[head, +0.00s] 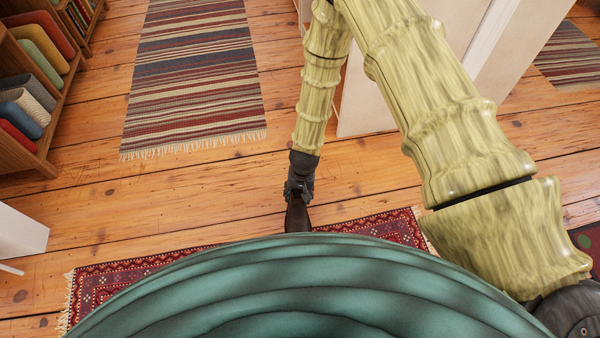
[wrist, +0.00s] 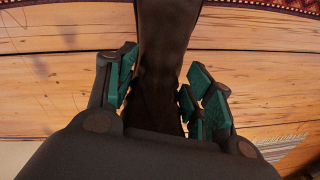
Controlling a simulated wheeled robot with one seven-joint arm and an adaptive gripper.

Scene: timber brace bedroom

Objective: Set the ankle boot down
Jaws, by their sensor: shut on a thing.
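The ankle boot is dark brown. In the wrist view its shaft (wrist: 165,50) stands between the green finger pads of my gripper (wrist: 161,105), which is shut on it. The boot runs out past the top edge of that view, so its far end is hidden. In the head view the boot (head: 297,217) hangs below my gripper (head: 298,192), partly hidden behind my green body. It is over the wood floor near the red patterned rug (head: 385,228). I cannot tell whether the boot touches the floor or rug.
A striped rug (head: 193,75) lies on the wood floor (head: 180,195) further off. A bookcase (head: 45,150) with folded cloths stands at the left. A pale panel (head: 375,105) stands behind my arm. Bare floor lies between the two rugs.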

